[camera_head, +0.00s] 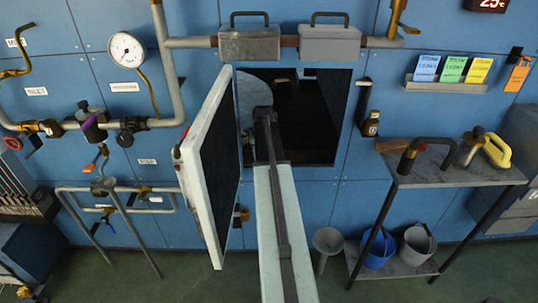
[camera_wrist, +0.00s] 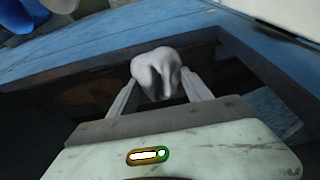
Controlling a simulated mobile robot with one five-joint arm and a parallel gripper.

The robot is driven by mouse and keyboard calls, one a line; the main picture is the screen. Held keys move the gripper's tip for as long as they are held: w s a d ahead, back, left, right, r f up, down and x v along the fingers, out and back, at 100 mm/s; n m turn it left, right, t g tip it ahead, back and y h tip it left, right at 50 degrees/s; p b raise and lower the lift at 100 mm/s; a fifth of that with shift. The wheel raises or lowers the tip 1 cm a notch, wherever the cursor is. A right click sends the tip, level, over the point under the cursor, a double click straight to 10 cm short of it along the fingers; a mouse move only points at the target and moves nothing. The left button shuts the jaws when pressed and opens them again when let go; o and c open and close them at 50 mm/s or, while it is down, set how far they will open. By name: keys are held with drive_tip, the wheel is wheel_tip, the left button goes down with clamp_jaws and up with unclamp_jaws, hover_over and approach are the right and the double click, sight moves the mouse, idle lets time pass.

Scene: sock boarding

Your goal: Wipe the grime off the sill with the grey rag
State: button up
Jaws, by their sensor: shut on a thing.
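The grey rag (camera_wrist: 157,72) is bunched between the two pale fingers of my gripper (camera_wrist: 160,84) in the wrist view. The gripper is shut on it. Behind the rag runs a dark brownish strip (camera_wrist: 78,96) along the blue panel, which looks like the sill of the opening; I cannot tell grime from shadow on it. Rag and strip overlap in this view, and I cannot tell if they touch. In the head view my arm reaches to the dark wall opening (camera_head: 318,120); the rag and fingertips cannot be made out there.
A thick white door (camera_head: 206,165) stands open just left of my arm. Two grey boxes (camera_head: 249,43) sit on the pipe above the opening. At the right is a shelf stand (camera_head: 455,176) with tools, and a blue bucket (camera_head: 376,249) and grey bucket (camera_head: 416,245) below.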

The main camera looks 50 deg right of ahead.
sight(312, 158)
drive_tip(key=shift+s+d, duration=1.1)
drive_tip(key=shift+s, duration=0.2)
drive_tip(key=shift+s+d+r, duration=0.1)
drive_tip(key=shift+s+d, duration=2.3)
drive_tip(key=shift+s, duration=0.15)
drive_tip(key=shift+s+d, duration=1.7)
drive_tip(key=shift+s, duration=0.25)
drive_tip(key=shift+s+d, duration=1.7)
drive_tip(key=shift+s, duration=0.25)
wheel_tip(312, 158, up, 6)
drive_tip(key=p, duration=0.6)
drive_tip(key=shift+w+f, duration=0.1)
drive_tip(key=shift+f, duration=0.1)
